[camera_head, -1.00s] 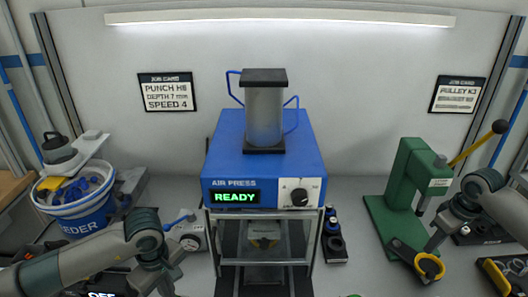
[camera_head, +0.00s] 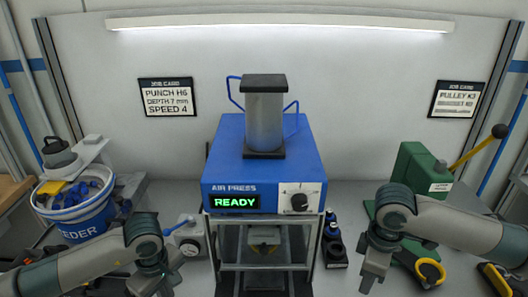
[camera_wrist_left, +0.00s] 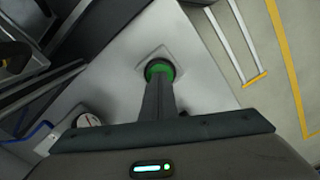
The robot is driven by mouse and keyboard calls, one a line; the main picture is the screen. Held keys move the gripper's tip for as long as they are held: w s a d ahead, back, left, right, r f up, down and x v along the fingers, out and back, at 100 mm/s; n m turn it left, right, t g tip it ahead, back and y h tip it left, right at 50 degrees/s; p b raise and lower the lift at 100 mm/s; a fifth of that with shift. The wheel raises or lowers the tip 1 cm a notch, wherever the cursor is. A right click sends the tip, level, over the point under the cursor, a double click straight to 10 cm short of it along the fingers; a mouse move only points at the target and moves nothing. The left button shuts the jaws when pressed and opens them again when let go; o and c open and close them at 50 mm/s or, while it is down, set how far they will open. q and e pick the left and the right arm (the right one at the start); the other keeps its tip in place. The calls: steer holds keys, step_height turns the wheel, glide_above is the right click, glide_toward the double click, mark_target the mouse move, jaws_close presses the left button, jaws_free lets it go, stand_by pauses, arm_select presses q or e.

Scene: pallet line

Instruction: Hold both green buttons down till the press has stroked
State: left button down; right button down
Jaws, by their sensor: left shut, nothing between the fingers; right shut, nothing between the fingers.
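The blue air press (camera_head: 262,150) stands in the middle of the bench, its display (camera_head: 235,202) reading READY in green. In the left wrist view one green button (camera_wrist_left: 159,69) sits in a dark ring on a pale plate. My left gripper (camera_wrist_left: 160,80) is shut and empty, its fingertips over that button and hiding part of it. I cannot tell whether they touch it. My right gripper (camera_head: 370,284) is shut and empty, pointing down at the bottom edge, right of the press. The other green button does not show in the head view.
A green lever press (camera_head: 412,180) stands at the right, with a yellow-and-black ring tool (camera_head: 431,270) before it. A white-and-blue feeder bucket (camera_head: 75,218) is at the left. A gauge box (camera_head: 190,237) and dark bottles (camera_head: 334,245) flank the press.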

steer(key=shift+f, duration=0.1)
steer(key=shift+f, duration=3.1)
steer(key=shift+f, duration=1.15)
stand_by(3.7)
